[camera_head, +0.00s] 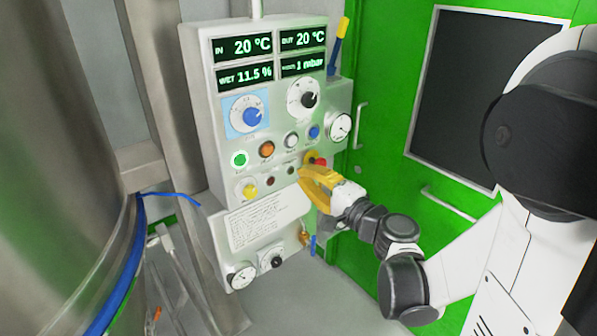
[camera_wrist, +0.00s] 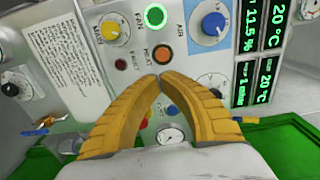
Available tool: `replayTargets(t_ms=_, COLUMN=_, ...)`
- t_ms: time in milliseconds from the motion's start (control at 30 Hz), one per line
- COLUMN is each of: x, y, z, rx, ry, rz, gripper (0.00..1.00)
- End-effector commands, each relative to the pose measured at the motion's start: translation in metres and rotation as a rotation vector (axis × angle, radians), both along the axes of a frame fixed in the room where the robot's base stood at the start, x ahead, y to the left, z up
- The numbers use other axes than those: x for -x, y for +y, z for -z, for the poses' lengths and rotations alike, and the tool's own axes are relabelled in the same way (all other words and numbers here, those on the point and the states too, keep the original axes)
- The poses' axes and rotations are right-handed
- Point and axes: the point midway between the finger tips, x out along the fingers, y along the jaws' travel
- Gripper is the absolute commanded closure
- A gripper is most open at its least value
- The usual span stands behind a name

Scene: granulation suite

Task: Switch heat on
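The heat button (camera_wrist: 162,53) is a round orange button labelled HEAT in the wrist view. In the head view the orange button (camera_head: 266,149) sits between the green fan button (camera_head: 240,159) and a white button (camera_head: 291,140). Whether it is lit I cannot tell. My gripper (camera_wrist: 161,77) has yellow fingers with the tips together and nothing visible between them. In the wrist view the tips appear just below the heat button, with no clear contact. In the head view my gripper (camera_head: 303,177) is in front of the panel's lower right, right of and below the orange button.
The control panel (camera_head: 222,112) has displays reading 20 °C, 20 °C, 11.5 % and 1 mbar. A blue knob (camera_head: 253,116), a black knob (camera_head: 310,99) and a yellow knob (camera_head: 250,191) are nearby. A red button (camera_head: 320,162) is partly hidden by my gripper. A steel vessel (camera_head: 60,150) stands left.

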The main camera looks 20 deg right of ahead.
Motion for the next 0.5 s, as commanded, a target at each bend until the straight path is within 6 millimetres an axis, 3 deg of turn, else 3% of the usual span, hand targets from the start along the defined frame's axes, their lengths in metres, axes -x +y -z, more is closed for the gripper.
replayTargets(t_ms=300, x=-0.065, y=0.022, z=0.002, rx=0.000, ry=0.000, rz=-0.004, gripper=1.00)
replayTargets(t_ms=500, x=-0.096, y=0.033, z=0.002, rx=0.000, ry=0.000, rz=-0.003, gripper=1.00)
